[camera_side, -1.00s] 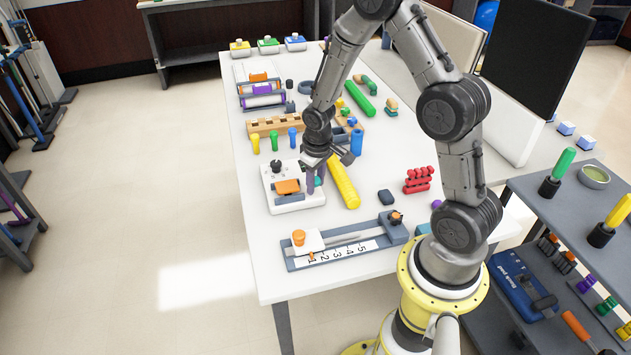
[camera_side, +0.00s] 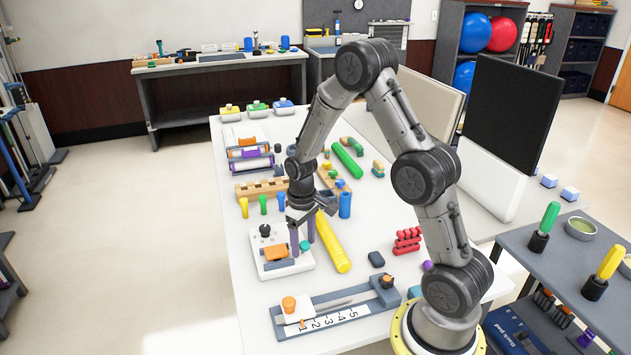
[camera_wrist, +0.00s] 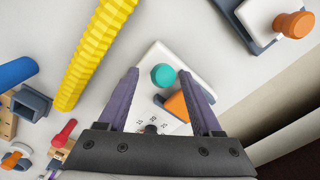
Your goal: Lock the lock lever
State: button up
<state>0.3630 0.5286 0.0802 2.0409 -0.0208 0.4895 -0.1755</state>
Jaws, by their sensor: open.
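A white control box (camera_side: 257,244) lies on the white table, with a black knob (camera_side: 265,230), an orange lever piece (camera_side: 276,253) and a round teal knob (camera_side: 305,246). I cannot tell for sure which part is the lock lever; the orange piece looks most like it. My gripper (camera_side: 302,238) points down above the box's right side, its purple fingers apart and empty. In the wrist view the teal knob (camera_wrist: 163,76) and orange piece (camera_wrist: 176,106) show between or beside the fingers, the orange piece nearer the right finger, which partly hides it. Contact is unclear.
A yellow ridged rod (camera_side: 333,243) lies just right of the box. A sliding scale with an orange knob (camera_side: 289,304) stands nearer the front edge. A blue cylinder (camera_side: 345,204) and a wooden peg rack (camera_side: 255,189) stand behind. The table's left strip is clear.

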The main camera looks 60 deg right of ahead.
notch_tip(320, 180, up, 13)
jog(key=s+a+r+n+t, duration=0.1)
jog(key=s+a+r+t, duration=0.1)
jog(key=s+a+r, duration=0.2)
jog(key=s+a+r+n+t, duration=0.1)
jog(key=s+a+r+t, duration=0.1)
jog(key=s+a+r, duration=0.3)
jog(key=shift+a+r+t, duration=0.3)
jog(key=shift+a+r, duration=0.6)
jog(key=shift+r, duration=1.5)
